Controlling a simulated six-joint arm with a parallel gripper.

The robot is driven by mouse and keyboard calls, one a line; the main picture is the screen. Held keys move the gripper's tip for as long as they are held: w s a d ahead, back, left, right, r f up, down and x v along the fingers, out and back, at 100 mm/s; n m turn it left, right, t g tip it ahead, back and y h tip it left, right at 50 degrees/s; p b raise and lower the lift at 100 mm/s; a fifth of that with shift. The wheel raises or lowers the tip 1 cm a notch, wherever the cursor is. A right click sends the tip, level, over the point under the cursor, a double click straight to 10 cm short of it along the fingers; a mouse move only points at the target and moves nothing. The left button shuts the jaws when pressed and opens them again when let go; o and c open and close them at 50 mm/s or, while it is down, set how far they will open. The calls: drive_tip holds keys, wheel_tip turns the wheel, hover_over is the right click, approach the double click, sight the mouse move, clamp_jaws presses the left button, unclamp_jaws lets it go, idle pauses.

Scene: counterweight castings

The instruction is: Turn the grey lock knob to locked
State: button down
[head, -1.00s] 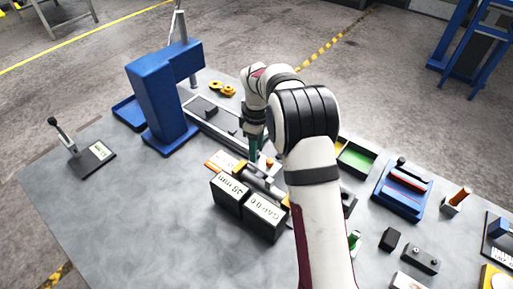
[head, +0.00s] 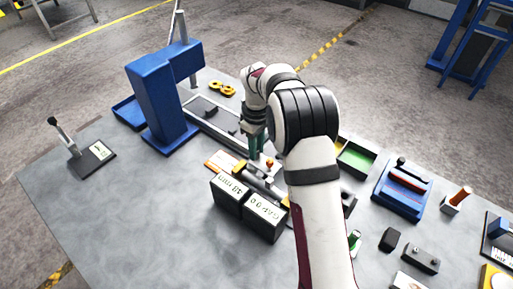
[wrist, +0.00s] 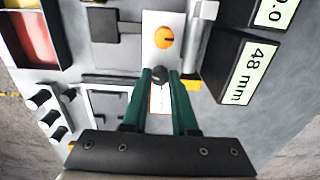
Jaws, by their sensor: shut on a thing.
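The grey lock knob (wrist: 158,73) sits between my green fingertips in the wrist view, on a white plate strip (wrist: 160,103). My gripper (wrist: 159,76) is shut on it; the fingers hide part of the knob and any pointer mark. In the head view my gripper (head: 258,153) reaches down to the device in the middle of the bench, and the grey knob is hidden there. An orange knob (wrist: 164,38) is on a white plate just beyond the fingertips.
Two black display boxes stand beside the device; one reads 48 mm (wrist: 240,77), the other (head: 264,215) ends in 0.0. A blue press-like stand (head: 160,105) is left. A green-lined tray (head: 356,158) and a blue fixture (head: 402,190) are right. The bench's front left is clear.

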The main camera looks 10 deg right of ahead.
drive_tip(key=m, duration=1)
drive_tip(key=shift+m, duration=2.3)
drive_tip(key=c, duration=0.7)
unclamp_jaws()
drive_tip(key=shift+r, duration=0.1)
wheel_tip(320, 180, up, 16)
